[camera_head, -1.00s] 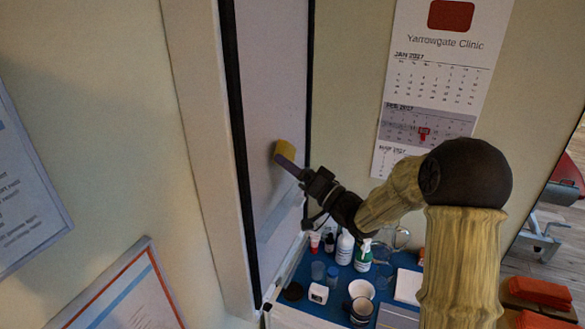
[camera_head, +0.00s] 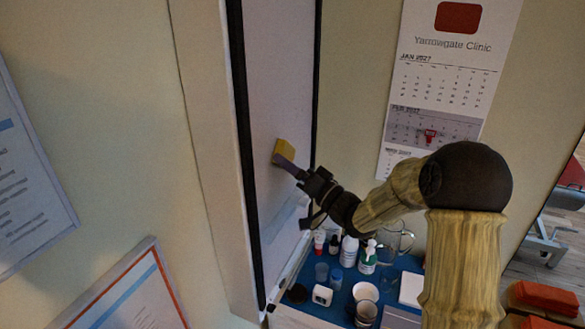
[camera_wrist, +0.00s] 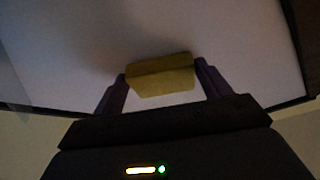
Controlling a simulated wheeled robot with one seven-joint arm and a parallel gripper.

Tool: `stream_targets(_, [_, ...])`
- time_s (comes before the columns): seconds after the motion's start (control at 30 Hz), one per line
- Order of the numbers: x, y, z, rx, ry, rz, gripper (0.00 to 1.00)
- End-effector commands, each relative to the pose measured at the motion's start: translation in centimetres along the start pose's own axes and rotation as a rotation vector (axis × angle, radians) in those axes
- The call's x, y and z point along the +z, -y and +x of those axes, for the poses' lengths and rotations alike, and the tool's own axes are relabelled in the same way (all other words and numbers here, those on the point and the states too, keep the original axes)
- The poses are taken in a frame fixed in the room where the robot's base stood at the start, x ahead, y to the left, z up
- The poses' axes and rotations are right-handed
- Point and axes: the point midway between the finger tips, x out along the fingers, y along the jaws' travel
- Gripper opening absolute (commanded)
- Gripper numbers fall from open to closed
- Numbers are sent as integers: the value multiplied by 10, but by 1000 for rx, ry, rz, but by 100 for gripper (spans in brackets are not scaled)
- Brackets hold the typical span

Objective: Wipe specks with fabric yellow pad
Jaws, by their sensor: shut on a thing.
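The yellow fabric pad (camera_head: 284,150) is held at the end of my gripper (camera_head: 290,163), against or very near the pale upright panel (camera_head: 275,90) with black edges. In the wrist view the pad (camera_wrist: 160,75) sits between the two fingers of my gripper (camera_wrist: 163,82), which are shut on its sides. Its far face is turned to the panel (camera_wrist: 230,35) and hidden. I cannot tell whether it touches. I make out no clear specks on the panel; a paler streak (camera_head: 283,218) shows on its lower part.
Below the panel, a blue-topped surface (camera_head: 340,290) holds a white bottle (camera_head: 348,250), a green-labelled bottle (camera_head: 367,258), a glass jug (camera_head: 395,240), a white bowl (camera_head: 365,292) and small containers. A calendar (camera_head: 440,70) hangs on the right wall. Framed sheets (camera_head: 130,295) hang at left.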

Motion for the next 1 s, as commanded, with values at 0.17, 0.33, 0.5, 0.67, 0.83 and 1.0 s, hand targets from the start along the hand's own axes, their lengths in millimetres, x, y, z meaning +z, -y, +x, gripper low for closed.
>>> stream_targets(0.17, [-1, -1, 1, 0, 0, 0, 58])
stream_targets(0.33, [-8, -10, 4, 1, 0, 1, 58])
stream_targets(0.5, [-16, -19, 7, 1, -1, 0, 58])
stream_targets(0.67, [-21, -25, 9, 0, 0, 0, 58])
stream_targets(0.83, [-22, -26, 9, 0, 0, 0, 58])
stream_targets(1.0, [-22, -27, 10, 0, 0, 0, 58])
